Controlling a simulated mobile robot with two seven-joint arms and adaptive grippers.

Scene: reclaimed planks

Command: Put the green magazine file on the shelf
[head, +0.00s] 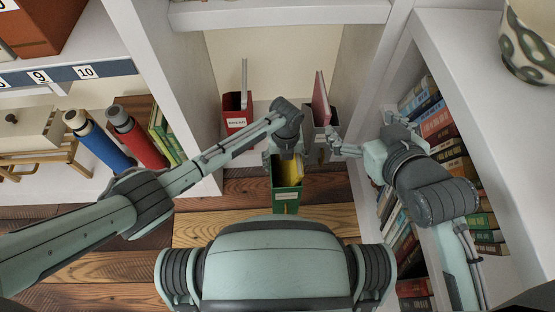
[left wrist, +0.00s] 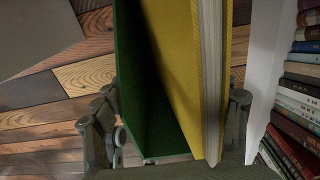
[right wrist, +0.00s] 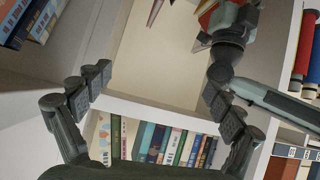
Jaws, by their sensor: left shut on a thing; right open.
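The green magazine file (head: 286,201) hangs upright over the plank floor, in front of the white shelf bay, with a yellow book (head: 290,168) inside. My left gripper (head: 286,155) is shut on it. In the left wrist view the green file (left wrist: 135,80) and the yellow book (left wrist: 185,70) fill the middle, between the two fingers. The shelf (head: 262,108) holds a red magazine file (head: 237,112) at left and a grey magazine file (head: 319,146) at right, with a gap between them. My right gripper (right wrist: 158,84) is open and empty, right of the grey file.
A bookcase of several books (head: 437,120) stands at right, close to my right arm. A white upright (head: 185,95) bounds the bay at left. Beyond it are blue (head: 98,140) and red (head: 137,138) cylinders. A patterned bowl (head: 530,45) sits at upper right.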

